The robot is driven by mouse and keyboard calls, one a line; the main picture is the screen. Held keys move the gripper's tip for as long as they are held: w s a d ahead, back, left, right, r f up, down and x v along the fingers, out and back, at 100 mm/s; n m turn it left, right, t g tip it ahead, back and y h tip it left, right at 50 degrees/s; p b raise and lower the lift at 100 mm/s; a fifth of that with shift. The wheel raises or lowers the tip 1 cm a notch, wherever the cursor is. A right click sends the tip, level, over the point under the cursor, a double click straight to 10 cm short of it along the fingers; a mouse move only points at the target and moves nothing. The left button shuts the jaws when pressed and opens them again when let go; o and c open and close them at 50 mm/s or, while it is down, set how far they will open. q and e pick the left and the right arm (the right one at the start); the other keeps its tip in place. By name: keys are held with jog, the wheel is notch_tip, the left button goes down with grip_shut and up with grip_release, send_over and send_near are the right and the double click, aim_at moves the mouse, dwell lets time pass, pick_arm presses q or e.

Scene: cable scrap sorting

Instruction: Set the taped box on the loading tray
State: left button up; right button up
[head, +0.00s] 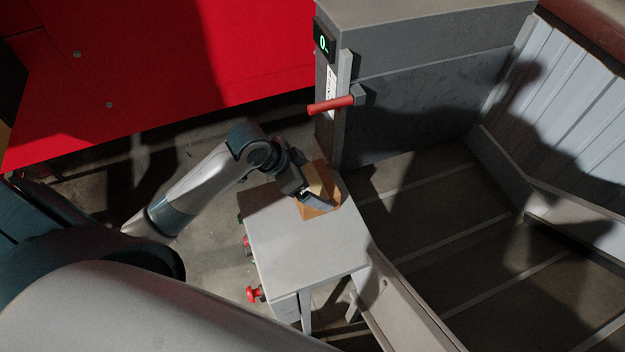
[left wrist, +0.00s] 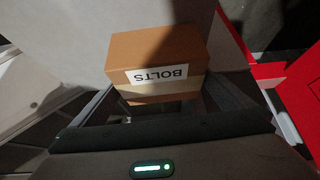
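The taped box (head: 317,182) is brown cardboard and sits at the far end of a small stand's pale grey top (head: 305,245) in the head view. Whether it rests there or is held just above cannot be told. In the left wrist view the box (left wrist: 155,50) shows a pale tape band and a white BOLTS label. My left gripper (head: 318,199) reaches over it from the left, with its fingers against the box's two sides. No marking shows which surface is the loading tray. My right gripper is not in view.
A grey machine (head: 430,70) with a lit display (head: 323,42) and a red handle (head: 331,105) stands behind the stand. Red knobs (head: 255,294) stick out on the stand's left side. A red panel (head: 140,60) lies at the upper left. The stand's near top is clear.

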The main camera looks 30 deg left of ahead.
pick_arm(q)
jog(key=shift+r, duration=0.15)
jog(key=b+v, duration=0.3)
jog(key=v, duration=0.9)
jog(key=shift+b, duration=0.4)
jog(key=shift+s, duration=0.1)
